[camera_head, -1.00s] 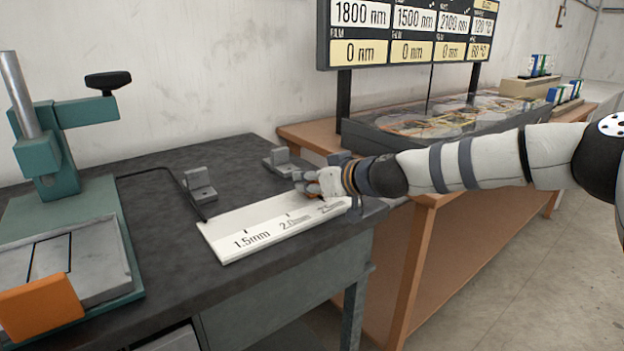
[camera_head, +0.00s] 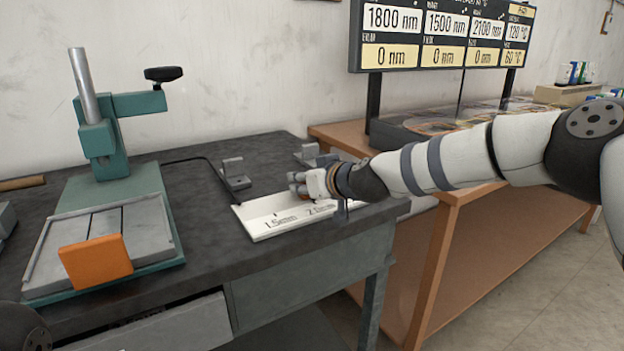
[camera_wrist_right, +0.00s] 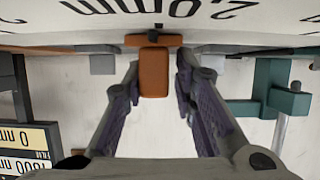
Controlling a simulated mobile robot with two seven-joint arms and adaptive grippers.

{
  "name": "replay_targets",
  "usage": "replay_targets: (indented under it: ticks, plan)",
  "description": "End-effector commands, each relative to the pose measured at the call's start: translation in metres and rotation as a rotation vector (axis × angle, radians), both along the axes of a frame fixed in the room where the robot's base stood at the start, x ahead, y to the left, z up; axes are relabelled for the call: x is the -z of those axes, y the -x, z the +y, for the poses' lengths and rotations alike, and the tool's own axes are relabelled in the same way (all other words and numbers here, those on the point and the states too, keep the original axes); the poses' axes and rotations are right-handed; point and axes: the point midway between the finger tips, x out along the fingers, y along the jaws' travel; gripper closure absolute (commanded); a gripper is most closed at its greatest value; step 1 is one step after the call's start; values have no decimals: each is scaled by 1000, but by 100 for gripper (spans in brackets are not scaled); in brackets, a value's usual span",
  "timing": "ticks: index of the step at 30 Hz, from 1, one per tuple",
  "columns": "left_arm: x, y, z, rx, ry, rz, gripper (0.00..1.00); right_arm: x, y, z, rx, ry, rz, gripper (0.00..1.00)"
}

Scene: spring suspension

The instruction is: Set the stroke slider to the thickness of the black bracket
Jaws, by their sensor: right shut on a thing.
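My right gripper (camera_head: 303,186) is shut on an orange slider knob at the back edge of a white scale (camera_head: 258,224). In the right wrist view the orange slider (camera_wrist_right: 154,72) sits between the fingers, and the scale shows upside down above it. The slider's tip is close to in line with the middle of the 2.0mm label. In the head view, the gripper hides part of the scale's right end. A thin black bent bar (camera_head: 210,165) lies on the bench behind the scale. I cannot tell whether it is the black bracket. My left gripper is not in view.
Grey blocks (camera_head: 235,174) and (camera_head: 309,153) stand behind the scale. A green stand (camera_head: 120,187) with an orange block (camera_head: 96,261) is at the left. A wooden table (camera_head: 435,190) and a display board (camera_head: 440,36) are at the right.

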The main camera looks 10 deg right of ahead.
Motion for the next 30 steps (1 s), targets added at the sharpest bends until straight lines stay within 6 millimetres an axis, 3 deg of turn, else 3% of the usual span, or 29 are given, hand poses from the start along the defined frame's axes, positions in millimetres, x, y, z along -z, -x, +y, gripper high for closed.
replay_targets:
  ticks: [3,4,5,17,27,30]
  plan:
    - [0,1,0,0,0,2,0,1,0,-1,0,3,-1,100]
    - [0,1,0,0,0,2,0,1,0,-1,0,2,-1,68]
    - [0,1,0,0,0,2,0,1,0,-1,1,2,-1,62]
    - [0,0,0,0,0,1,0,-5,8,-5,0,2,-2,62]
    - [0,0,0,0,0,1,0,-37,82,-30,-1,1,-3,62]
    - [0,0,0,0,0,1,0,-43,95,-36,0,1,-3,62]
